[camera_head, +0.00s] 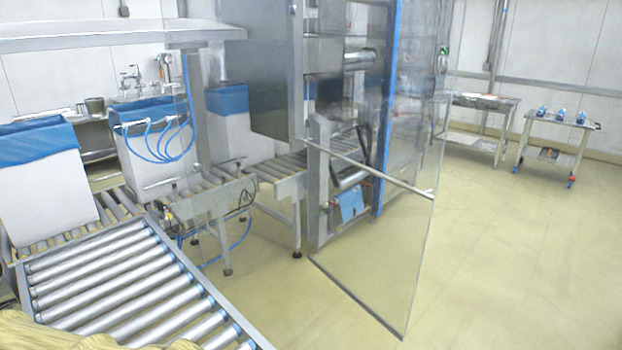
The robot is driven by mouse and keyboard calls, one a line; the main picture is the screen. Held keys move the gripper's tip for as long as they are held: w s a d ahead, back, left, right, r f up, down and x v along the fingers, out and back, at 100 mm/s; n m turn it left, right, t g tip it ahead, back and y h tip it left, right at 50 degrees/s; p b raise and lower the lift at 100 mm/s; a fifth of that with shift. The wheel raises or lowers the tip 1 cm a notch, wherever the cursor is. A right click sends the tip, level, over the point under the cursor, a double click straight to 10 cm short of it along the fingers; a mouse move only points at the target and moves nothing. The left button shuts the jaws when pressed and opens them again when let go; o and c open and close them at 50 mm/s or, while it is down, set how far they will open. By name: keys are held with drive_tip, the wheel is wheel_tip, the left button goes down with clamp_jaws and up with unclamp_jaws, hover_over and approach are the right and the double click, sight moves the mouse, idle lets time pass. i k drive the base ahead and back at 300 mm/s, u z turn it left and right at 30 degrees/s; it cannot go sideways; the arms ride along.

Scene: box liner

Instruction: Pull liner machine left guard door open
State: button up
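A transparent guard door (385,270) stands at the front of the liner machine (325,200), right of the picture's middle. Its lower edge runs from near the machine's left post out toward me, so it looks swung out at an angle. A slim metal bar (385,178) crosses the door at mid height and ends near its free right edge. The machine's rollers and blue upright show through the clear panel. My gripper is not in view, and nothing is seen touching the door.
A roller conveyor (120,280) fills the lower left. White boxes with blue liners (40,185) stand behind it. Yellowish material (50,332) lies at the bottom left corner. A small wheeled table (555,135) stands far right. The floor right of the door is clear.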

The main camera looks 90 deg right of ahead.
sight(422, 193)
drive_tip(key=z, duration=3.65)
drive_tip(key=i, duration=1.65)
